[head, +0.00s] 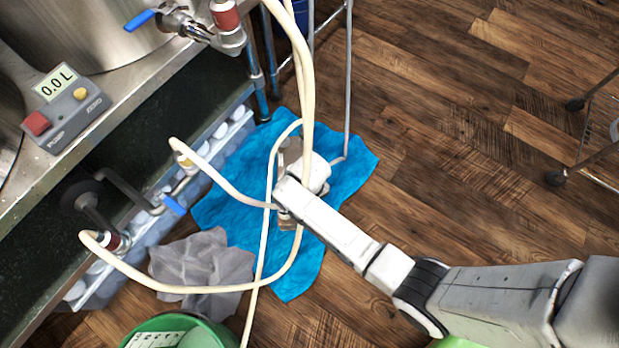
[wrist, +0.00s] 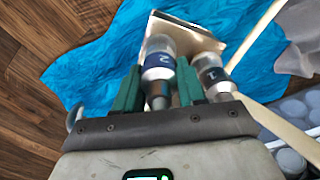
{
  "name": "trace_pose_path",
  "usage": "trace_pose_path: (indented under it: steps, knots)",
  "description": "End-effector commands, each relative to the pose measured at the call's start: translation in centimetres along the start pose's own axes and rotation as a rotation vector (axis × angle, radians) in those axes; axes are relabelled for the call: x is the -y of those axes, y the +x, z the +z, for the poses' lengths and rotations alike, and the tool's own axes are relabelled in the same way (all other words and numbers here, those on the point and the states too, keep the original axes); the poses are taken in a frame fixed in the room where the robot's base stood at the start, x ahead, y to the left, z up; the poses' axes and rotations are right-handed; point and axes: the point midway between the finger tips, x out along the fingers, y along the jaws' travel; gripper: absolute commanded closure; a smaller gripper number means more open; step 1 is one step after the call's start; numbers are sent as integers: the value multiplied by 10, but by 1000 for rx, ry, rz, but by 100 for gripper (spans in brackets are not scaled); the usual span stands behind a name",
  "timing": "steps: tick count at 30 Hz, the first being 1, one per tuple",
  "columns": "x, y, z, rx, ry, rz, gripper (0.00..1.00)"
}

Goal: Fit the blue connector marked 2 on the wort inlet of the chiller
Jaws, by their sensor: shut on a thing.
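In the wrist view, the blue-banded connector marked 2 (wrist: 158,66) is between the green fingers of my gripper (wrist: 158,92), which is shut on it. A dark-banded connector marked 1 (wrist: 212,78) is just right of the fingers. A pale plate-like piece (wrist: 198,38) lies behind both connectors; I cannot tell whether they touch it. In the head view, my white wrist is over the blue cloth and hides the fingers and connector 2. I cannot identify the chiller or its wort inlet with certainty.
Cream hoses (head: 308,90) loop around my wrist. A blue cloth (head: 225,205) and grey cloth (head: 205,262) lie on the wooden floor. A green bucket (head: 205,335) is below.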

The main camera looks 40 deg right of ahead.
Motion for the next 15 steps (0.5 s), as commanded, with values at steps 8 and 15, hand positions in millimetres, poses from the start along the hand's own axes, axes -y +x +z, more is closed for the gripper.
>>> trace_pose_path:
  steps: [8, 15]
  knots:
    - [0, 6, 0, -1, 0, 0, 96]
    - [0, 10, 0, -1, 0, 0, 96]
